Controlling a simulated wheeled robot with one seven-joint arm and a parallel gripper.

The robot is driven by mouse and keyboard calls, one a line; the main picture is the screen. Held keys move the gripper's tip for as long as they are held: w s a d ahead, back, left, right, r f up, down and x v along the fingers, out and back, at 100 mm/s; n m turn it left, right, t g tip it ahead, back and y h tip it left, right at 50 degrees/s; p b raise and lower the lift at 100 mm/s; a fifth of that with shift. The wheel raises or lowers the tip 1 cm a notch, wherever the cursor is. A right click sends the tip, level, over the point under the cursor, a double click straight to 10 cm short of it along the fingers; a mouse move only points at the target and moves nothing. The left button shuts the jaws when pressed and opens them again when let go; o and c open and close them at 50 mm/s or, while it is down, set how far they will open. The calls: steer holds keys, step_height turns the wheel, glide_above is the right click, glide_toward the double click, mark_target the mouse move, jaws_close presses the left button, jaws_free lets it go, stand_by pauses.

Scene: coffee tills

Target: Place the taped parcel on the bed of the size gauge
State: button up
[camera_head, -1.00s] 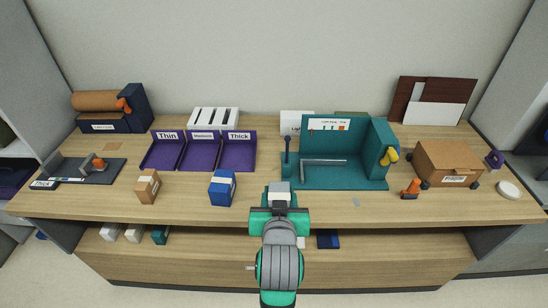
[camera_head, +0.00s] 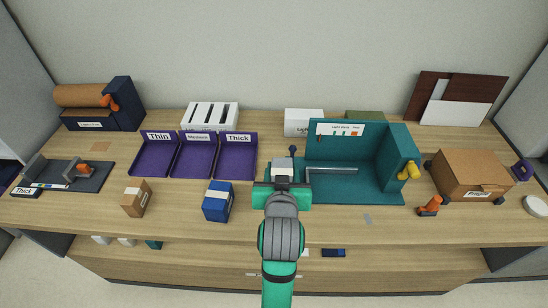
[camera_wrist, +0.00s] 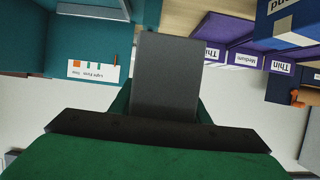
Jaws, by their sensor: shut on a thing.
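My gripper (camera_head: 283,178) is shut on a small grey, light-topped block (camera_head: 283,168), held above the bench at the front left corner of the teal stand. In the wrist view a dark grey slab (camera_wrist: 165,75) sticks out from the jaws; any tape on it cannot be made out. The teal stand (camera_head: 350,192) has a flat bed, back and right walls, an L-shaped metal bar and a yellow knob; it looks like the size gauge. A brown box (camera_head: 136,199) and a blue box (camera_head: 217,203), both with pale bands, stand left of my gripper.
Purple bins (camera_head: 196,158) marked Thin, Medium and Thick stand behind the boxes. A grey slide device (camera_head: 65,176) is far left. An orange-handled tool (camera_head: 430,206) and a large cardboard box (camera_head: 473,174) stand right of the teal stand. The bench front is mostly clear.

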steer(key=w+a+f, duration=0.1)
steer(key=w+f, duration=0.2)
steer(key=w, duration=0.1)
steer(key=w+a+f, duration=0.2)
steer(key=w, duration=0.1)
steer(key=w+a+f, duration=0.1)
steer(key=w+f, duration=0.2)
steer(key=w, duration=0.1)
steer(key=shift+w+a+f, duration=0.2)
steer(key=shift+w+f, duration=0.1)
steer(key=shift+w, duration=0.05)
steer(key=shift+w+a+f, duration=0.25)
steer(key=shift+w+f, duration=0.2)
steer(key=shift+f, duration=1.6)
steer(key=shift+f, duration=0.15)
steer(key=o, duration=1.1)
